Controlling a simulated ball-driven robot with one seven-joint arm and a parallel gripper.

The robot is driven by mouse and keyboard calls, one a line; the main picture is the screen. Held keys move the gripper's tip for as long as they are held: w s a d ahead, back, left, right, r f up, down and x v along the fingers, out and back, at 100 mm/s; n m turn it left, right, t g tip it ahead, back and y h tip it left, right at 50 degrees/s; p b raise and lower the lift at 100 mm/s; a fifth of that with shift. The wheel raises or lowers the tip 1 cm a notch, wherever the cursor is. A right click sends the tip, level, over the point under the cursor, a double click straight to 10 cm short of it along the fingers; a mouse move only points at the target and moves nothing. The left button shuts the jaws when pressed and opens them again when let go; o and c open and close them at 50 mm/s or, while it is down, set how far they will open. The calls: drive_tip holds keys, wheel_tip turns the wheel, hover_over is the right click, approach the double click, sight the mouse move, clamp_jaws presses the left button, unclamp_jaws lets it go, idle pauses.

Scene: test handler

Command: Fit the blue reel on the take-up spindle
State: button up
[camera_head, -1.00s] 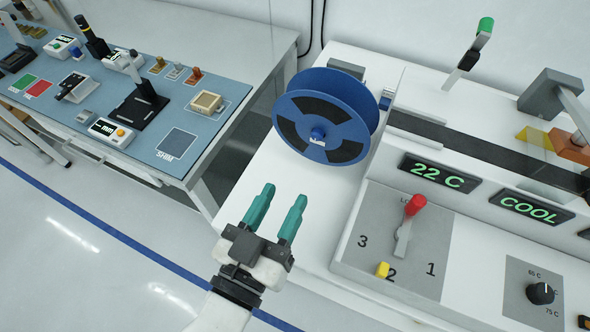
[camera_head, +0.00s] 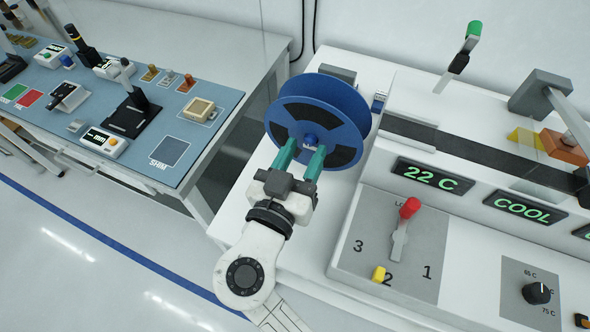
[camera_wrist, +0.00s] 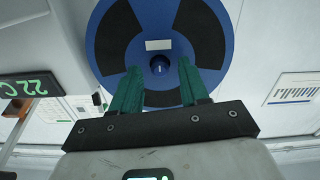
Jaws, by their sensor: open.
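The blue reel (camera_head: 345,104) stands upright at the back left of the white machine, its face with dark windows and a blue hub toward me. My gripper (camera_head: 302,152) is open in front of the reel's lower face, its two teal fingers pointing at the hub. In the wrist view the reel (camera_wrist: 160,89) fills the upper middle. The gripper's fingers (camera_wrist: 158,82) are on either side below the hub (camera_wrist: 160,65), apart from each other with nothing between them. I cannot tell whether they touch the reel. What supports the reel from behind is hidden.
The white machine carries a panel with a red-knobbed lever (camera_head: 403,228), a "22 C" display (camera_head: 429,176) and a "COOL" display (camera_head: 525,206). A dark track (camera_head: 470,146) runs right of the reel. A blue-topped bench (camera_head: 150,110) with several fixtures stands left, across a gap.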

drive_tip(key=shift+w+d, duration=0.1)
drive_tip(key=shift+w, duration=0.25)
drive_tip(key=shift+b+x, duration=0.45)
drive_tip(key=shift+x, duration=0.35)
idle(0.4)
drive_tip(key=b+v, duration=0.3)
drive_tip(key=v, duration=1.5)
drive_tip(key=shift+b, duration=0.3)
